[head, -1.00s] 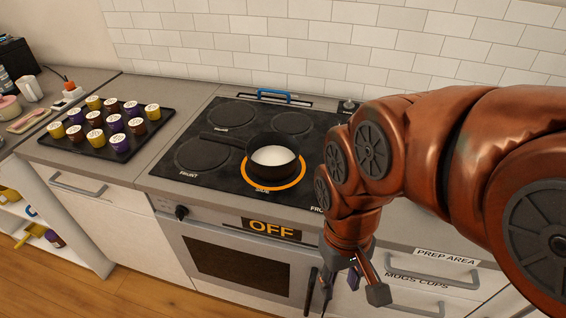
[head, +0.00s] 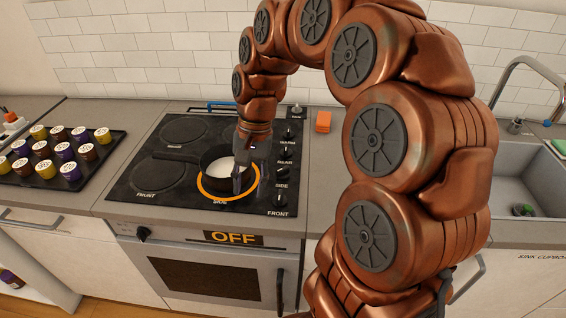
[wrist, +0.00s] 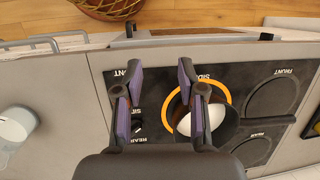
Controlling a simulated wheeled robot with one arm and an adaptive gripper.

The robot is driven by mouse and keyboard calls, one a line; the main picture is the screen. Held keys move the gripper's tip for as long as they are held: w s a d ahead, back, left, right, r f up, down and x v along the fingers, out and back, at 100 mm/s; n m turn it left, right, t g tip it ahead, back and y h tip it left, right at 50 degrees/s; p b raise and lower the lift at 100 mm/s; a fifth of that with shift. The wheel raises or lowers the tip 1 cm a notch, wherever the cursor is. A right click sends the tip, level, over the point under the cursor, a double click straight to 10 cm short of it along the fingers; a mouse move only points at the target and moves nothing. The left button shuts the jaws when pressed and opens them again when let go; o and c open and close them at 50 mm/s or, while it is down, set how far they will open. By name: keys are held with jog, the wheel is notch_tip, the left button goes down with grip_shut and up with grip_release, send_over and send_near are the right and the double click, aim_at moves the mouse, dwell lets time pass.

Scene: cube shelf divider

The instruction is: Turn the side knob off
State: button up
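The black cooktop (head: 128,196) has a column of dark knobs on its right side, labelled WARM, REAR, SIDE and FRONT. The side knob (head: 282,173) is above the SIDE label; it also shows in the wrist view (wrist: 138,127), beside the left finger. A dark pan (head: 211,168) with white contents stands on the burner inside a glowing orange ring (head: 216,201). My gripper (head: 243,188) is open and points down over the pan's right side; in the wrist view its fingers (wrist: 159,72) are apart with nothing between them. The left finger covers part of the knob column.
An OFF sign (head: 233,238) is on the oven front. An orange block (head: 323,122) sits on the counter right of the cooktop. A tray (head: 48,182) of several cups is at the left, a sink (head: 520,190) at the right. A wicker basket (wrist: 105,8) shows in the wrist view.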

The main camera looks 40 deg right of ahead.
jog(key=w+d+f+m+y+p, duration=0.1)
jog(key=w+d+m, duration=0.4)
jog(key=w+d, duration=0.35)
jog(key=m+t+p, duration=0.1)
jog(key=m, duration=0.4)
send_near(282, 169)
jog(key=f, duration=0.1)
jog(key=shift+p+x, duration=1.5)
jog(key=shift+x, duration=2.5)
jog(key=shift+s+a, duration=0.1)
grip_shut()
